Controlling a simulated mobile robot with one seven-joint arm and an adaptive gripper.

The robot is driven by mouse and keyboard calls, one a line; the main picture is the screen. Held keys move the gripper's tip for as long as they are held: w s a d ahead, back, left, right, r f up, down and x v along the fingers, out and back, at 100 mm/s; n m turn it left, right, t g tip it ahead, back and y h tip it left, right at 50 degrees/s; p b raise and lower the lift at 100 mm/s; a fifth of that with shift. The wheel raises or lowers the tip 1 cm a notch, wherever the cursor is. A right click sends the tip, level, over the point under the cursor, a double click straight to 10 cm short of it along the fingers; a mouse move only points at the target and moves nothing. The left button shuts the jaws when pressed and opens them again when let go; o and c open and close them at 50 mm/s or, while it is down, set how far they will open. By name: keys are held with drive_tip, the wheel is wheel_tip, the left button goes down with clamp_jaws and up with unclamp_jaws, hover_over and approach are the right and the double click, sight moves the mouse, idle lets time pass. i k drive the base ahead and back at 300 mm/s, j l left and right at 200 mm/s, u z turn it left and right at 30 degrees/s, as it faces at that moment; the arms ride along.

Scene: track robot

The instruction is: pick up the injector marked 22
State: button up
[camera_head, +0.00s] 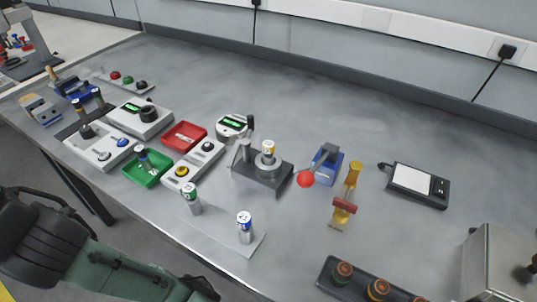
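Several small silver cylinders look like injectors, but no number can be read on any of them. One with a green-marked top (191,202) stands upright near the table's front edge. One with a blue-and-white top (245,230) stands upright to its right on a thin grey plate (217,239). Another, with a yellow-and-white top (268,148), is upright in a dark grey fixture (262,181). One more (144,158) leans in the green tray (148,180). I cannot tell which is marked 22. My gripper is not in view.
A red tray (184,135) and control boxes stand left of the fixture. A blue device with a red ball handle (306,180) and a yellow-handled clamp (349,190) stand right of it. A black holder (369,287) lies at front right.

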sight(267, 146)
drive_tip(key=k+l+z, duration=0.15)
drive_tip(key=k, duration=0.5)
drive_tip(key=j+z, duration=0.1)
drive_tip(key=z, duration=1.4)
drive_tip(key=k+j+z, duration=0.2)
drive_tip(key=j, duration=0.2)
drive_tip(key=k+j+z, duration=0.2)
drive_tip(key=j, duration=0.15)
drive_tip(key=k+j, duration=0.2)
drive_tip(key=j, duration=0.15)
drive_tip(key=k+j, duration=0.35)
drive_tip(key=j, duration=0.3)
drive_tip(key=i+j, duration=0.1)
drive_tip(key=i, duration=0.3)
